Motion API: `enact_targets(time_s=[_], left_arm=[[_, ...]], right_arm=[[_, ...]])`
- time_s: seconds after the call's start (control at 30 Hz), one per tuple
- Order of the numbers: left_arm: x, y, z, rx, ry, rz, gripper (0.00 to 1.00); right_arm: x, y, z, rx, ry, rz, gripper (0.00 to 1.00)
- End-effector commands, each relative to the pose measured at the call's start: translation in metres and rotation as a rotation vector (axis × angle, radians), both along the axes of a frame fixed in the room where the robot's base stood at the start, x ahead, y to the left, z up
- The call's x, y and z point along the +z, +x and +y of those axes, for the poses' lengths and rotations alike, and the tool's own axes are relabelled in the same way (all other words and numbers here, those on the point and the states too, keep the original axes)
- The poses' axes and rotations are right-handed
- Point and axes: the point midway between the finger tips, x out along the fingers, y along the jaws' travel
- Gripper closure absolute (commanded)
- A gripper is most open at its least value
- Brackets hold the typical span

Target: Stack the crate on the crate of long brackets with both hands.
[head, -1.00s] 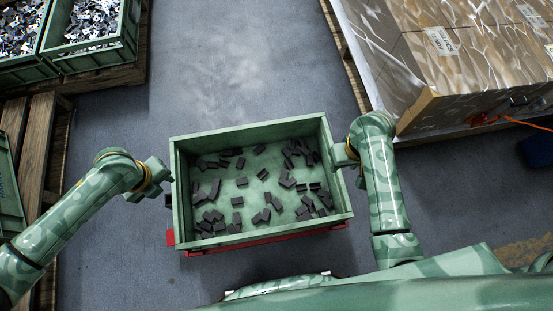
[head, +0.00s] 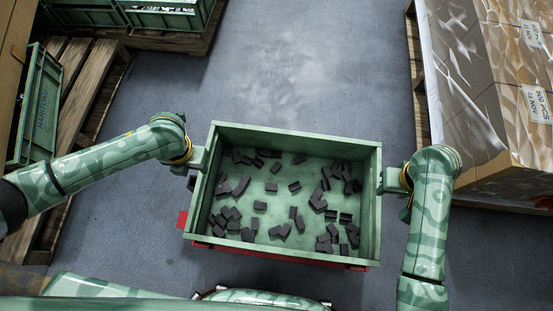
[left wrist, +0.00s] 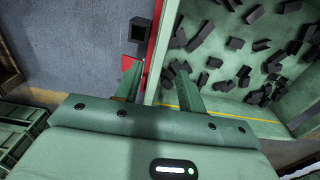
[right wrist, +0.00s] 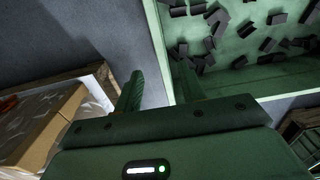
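A green crate (head: 372,230) with several dark grey parts in it stands in the middle of the head view, upright, above a red support. My left gripper (head: 198,165) is at its left wall. The left wrist view shows its fingers (left wrist: 155,82) apart, one on each side of the wall. My right gripper (head: 392,180) is at the right wall. The right wrist view shows its fingers (right wrist: 160,85) spread, with the wall between them and a gap at the outer finger. I cannot tell which other crate holds long brackets.
Green crates (head: 165,20) with small parts stand on a wooden pallet at the top left. A lettered green crate (head: 38,105) is at the left on another pallet. Wrapped cartons (head: 500,100) stand at the right. Grey floor (head: 300,60) behind the crate is clear.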

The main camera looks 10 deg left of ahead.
Motion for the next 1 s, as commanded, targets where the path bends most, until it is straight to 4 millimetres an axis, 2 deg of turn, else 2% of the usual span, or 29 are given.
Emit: enact_targets(time_s=[0.3,0.5,0.7,1.0], left_arm=[[-0.064,-0.001,-0.001,0.001,0.001,0.003,0.6],[-0.096,-0.001,0.0,0.002,0.0,0.002,0.6],[-0.113,0.0,0.0,0.0,0.0,0.0,0.6],[-0.115,0.0,0.0,0.001,0.0,0.0,0.6]], right_arm=[[-0.065,-0.002,-0.002,0.002,-0.004,0.005,0.6],[-0.097,-0.001,-0.001,0.001,-0.003,0.003,0.6],[-0.113,-0.001,0.0,0.001,-0.001,0.002,0.6],[-0.116,-0.001,0.0,0.001,-0.001,0.0,0.6]])
